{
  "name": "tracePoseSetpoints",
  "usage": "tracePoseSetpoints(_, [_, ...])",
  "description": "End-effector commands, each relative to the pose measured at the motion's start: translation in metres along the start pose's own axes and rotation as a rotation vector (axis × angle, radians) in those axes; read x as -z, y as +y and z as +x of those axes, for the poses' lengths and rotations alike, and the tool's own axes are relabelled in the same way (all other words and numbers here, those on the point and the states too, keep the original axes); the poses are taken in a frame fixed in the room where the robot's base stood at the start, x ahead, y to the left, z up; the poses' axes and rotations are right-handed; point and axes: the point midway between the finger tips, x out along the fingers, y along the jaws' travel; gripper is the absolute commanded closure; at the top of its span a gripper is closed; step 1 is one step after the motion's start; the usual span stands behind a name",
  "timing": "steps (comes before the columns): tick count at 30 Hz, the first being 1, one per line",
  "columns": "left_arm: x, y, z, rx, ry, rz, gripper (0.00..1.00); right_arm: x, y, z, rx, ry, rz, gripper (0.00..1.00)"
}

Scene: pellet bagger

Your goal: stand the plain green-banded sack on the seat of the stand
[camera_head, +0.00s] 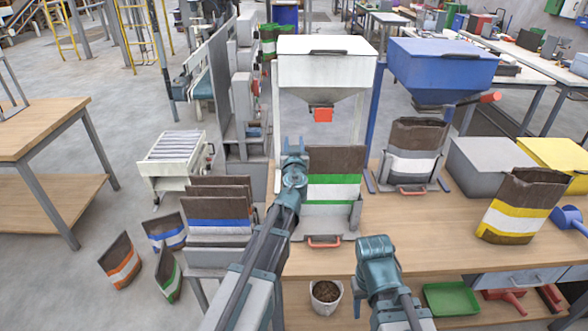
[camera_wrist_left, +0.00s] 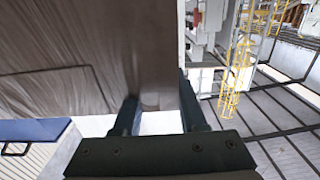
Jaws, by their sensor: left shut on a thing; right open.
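The green-banded sack (camera_head: 336,163), brown with white and green bands, is upright under the white hopper. Its lower edge is at the stand's seat (camera_head: 340,222), which has a red handle; I cannot tell whether it rests fully on it. My left gripper (camera_head: 293,160) is shut on the sack's left edge. In the left wrist view the brown sack (camera_wrist_left: 80,60) fills the upper left, between and beyond the gripper fingers (camera_wrist_left: 158,118). My right gripper (camera_head: 376,250) is open and empty, low in front of the bench edge.
The white hopper (camera_head: 325,70) hangs above, with a blue hopper (camera_head: 440,68) beside it. A black-banded sack (camera_head: 412,148) stands on another stand. A yellow-banded sack (camera_head: 518,205) is at right. Blue-banded sacks (camera_head: 218,210) stand left. A pellet bucket (camera_head: 325,303) is in front.

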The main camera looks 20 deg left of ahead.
Motion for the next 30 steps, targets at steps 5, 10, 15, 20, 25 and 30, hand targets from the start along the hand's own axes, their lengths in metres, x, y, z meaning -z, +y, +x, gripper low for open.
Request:
tracePoseSetpoints(5, [-0.008,0.0,0.0,0.0,0.0,0.0,1.0,0.001,-0.001,0.008,0.0,0.0,0.0,0.5])
tracePoseSetpoints(10, [-0.014,0.0,0.0,0.0,0.0,0.0,1.0,0.001,-0.001,0.014,0.0,0.0,0.0,0.5])
tracePoseSetpoints(15, [-0.036,0.0,0.0,0.0,0.0,0.0,1.0,0.002,-0.003,0.036,0.0,0.0,0.0,0.5])
tracePoseSetpoints(20, [-0.054,0.0,0.0,0.0,0.0,0.0,1.0,0.003,-0.005,0.053,0.0,0.0,0.0,0.5])
tracePoseSetpoints(25, [-0.052,0.0,0.0,0.0,0.0,0.0,1.0,0.003,-0.005,0.052,0.0,0.0,0.0,0.5])
tracePoseSetpoints(30, [-0.053,0.0,0.0,0.0,0.0,0.0,1.0,0.003,-0.005,0.053,0.0,0.0,0.0,0.5])
